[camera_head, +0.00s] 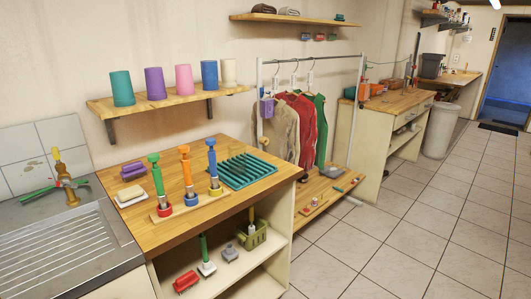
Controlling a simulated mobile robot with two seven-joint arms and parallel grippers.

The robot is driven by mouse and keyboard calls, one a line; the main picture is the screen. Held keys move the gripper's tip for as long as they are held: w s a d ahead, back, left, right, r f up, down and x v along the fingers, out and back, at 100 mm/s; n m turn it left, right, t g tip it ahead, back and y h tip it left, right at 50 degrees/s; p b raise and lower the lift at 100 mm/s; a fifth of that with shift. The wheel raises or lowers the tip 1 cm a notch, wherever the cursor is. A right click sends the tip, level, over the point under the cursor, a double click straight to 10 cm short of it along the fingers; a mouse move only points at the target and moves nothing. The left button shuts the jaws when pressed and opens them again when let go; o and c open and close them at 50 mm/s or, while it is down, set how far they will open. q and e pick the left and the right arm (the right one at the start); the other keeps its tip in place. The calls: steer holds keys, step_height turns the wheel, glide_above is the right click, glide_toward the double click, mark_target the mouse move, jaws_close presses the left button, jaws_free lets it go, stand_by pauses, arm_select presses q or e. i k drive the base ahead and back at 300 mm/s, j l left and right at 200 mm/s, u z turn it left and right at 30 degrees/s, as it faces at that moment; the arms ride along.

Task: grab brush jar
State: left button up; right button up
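No thing here is plainly a brush jar. Three upright brush-like tools with a green (154,167), an orange (187,167) and a blue (212,158) handle stand in round coloured bases on a wooden board (177,207) on the counter. Several plain cups stand on the wall shelf: green (122,88), purple (155,84), pink (184,80), blue (209,75) and cream (228,72). Their insides are hidden. Neither of my grippers is in view.
The wooden counter (180,233) also holds a green rack (240,170), a white soap dish (131,197) and a purple sponge-like block (133,171). A sink with a brass tap (66,180) is at left. The tiled floor (400,235) at right is clear.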

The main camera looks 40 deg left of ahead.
mark_target(237, 151)
steer(key=i+u, duration=0.4)
steer(key=i, duration=0.15)
steer(key=i+l+u, duration=0.2)
steer(key=i+u, duration=0.15)
steer(key=i, duration=0.15)
